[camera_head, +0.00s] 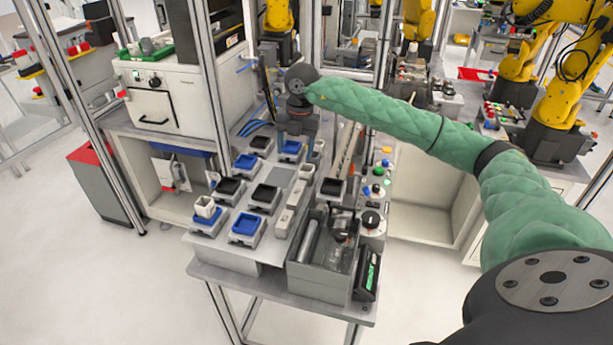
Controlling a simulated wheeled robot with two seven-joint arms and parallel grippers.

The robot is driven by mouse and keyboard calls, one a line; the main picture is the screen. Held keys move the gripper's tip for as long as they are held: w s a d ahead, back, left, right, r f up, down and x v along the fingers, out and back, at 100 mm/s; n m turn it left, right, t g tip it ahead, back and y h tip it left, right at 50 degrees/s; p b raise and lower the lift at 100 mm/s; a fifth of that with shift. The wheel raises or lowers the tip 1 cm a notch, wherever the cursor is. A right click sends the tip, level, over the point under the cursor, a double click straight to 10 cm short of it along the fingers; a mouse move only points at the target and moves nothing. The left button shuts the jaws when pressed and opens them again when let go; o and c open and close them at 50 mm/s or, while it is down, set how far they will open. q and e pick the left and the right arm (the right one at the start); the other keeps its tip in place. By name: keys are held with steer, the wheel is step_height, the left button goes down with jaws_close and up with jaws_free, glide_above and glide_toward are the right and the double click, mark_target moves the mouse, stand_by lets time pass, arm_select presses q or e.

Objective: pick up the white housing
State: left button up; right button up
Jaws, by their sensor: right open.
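The white housing (205,206) is a small, light, open-topped box. It sits upright on a blue-topped holder (207,222) at the front left of the workstation table. My right gripper (311,150) is at the end of the green-sleeved arm, over the back of the table. It points down and is apart from the white housing, which lies to its front left. Its fingers are small and partly lost against the parts behind. It is open, and I see nothing held. My left gripper is not in view.
Several holders with black or blue tops stand in rows, including a front blue one (246,227). A grey bin (322,276) stands at the front right. A button panel (374,205) is at the right. Metal frame posts stand around the table.

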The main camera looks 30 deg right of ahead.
steer(key=d+h+b, duration=0.1)
steer(key=d, duration=0.3)
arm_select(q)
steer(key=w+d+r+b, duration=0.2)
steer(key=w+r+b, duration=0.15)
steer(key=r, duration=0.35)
arm_select(e)
steer(key=p, duration=0.2)
glide_above(307, 168)
steer(key=s+a, duration=0.1)
steer(key=s, duration=0.1)
steer(key=shift+m, duration=0.4)
steer(key=shift+w+f, duration=0.15)
steer(key=shift+f, duration=1.2)
steer(key=shift+w+f, duration=0.1)
steer(key=shift+f, duration=1.25)
step_height(307, 168, down, 4)
steer(key=p, duration=0.2)
steer(key=shift+r+p, duration=0.15)
steer(key=shift+p, duration=0.15)
steer(key=shift+f, duration=0.7)
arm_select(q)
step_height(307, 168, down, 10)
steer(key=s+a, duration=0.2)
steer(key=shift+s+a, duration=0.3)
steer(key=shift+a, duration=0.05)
arm_select(e)
steer(key=c, duration=1.1)
